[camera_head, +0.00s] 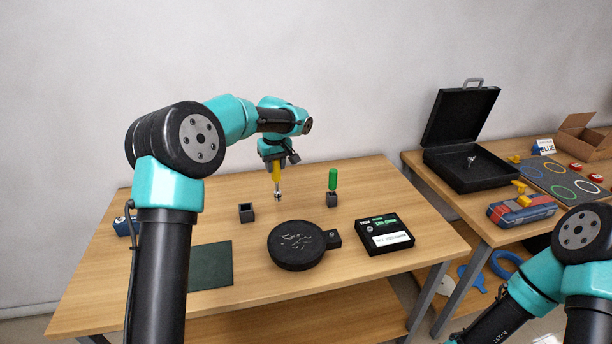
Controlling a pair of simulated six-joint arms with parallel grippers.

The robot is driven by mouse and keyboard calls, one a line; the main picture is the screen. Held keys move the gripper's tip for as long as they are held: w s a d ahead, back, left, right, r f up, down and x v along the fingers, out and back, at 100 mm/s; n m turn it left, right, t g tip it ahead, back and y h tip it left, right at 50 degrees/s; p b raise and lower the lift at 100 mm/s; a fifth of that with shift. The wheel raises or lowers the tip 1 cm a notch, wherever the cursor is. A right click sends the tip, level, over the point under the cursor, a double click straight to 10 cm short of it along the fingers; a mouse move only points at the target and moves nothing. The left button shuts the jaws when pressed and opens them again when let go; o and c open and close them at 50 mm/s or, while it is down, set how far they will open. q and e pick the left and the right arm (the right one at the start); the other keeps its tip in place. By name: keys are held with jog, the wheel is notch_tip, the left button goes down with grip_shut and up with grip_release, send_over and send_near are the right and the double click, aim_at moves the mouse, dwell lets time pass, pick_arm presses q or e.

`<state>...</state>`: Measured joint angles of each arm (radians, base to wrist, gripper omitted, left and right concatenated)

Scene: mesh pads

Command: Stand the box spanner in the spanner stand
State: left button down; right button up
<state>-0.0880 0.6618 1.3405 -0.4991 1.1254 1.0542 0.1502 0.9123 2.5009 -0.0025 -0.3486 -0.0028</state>
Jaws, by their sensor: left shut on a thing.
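The box spanner (277,177), with a yellow handle and a silver shaft ending in a socket, hangs upright, socket down, above the wooden table. My left gripper (276,161) is shut on the top of its handle. The spanner stand (246,213), a small dark square block with an open top, looks empty. It stands on the table to the left of and below the spanner in the picture, apart from it. My right arm shows at the lower right, but its gripper is outside the picture.
A green-handled tool (333,180) stands in another dark block (333,207). A round black dish (297,246), a black device (384,233) and a dark green mat (211,266) lie nearer the front. A side table with an open black case (468,171) is at the right.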

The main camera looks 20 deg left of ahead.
pick_arm(q)
jog(key=s+a+r+n, duration=0.1)
jog(key=a+n, duration=0.5)
jog(key=a, duration=0.6)
jog(key=shift+a+r+g+y, duration=0.35)
jog(key=shift+a+g+y, duration=0.05)
jog(key=shift+f, duration=0.15)
jog(key=shift+f, duration=2.05)
notch_tip(320, 180, down, 8)
jog(key=shift+f, duration=0.15)
jog(key=c, duration=0.7)
grip_release()
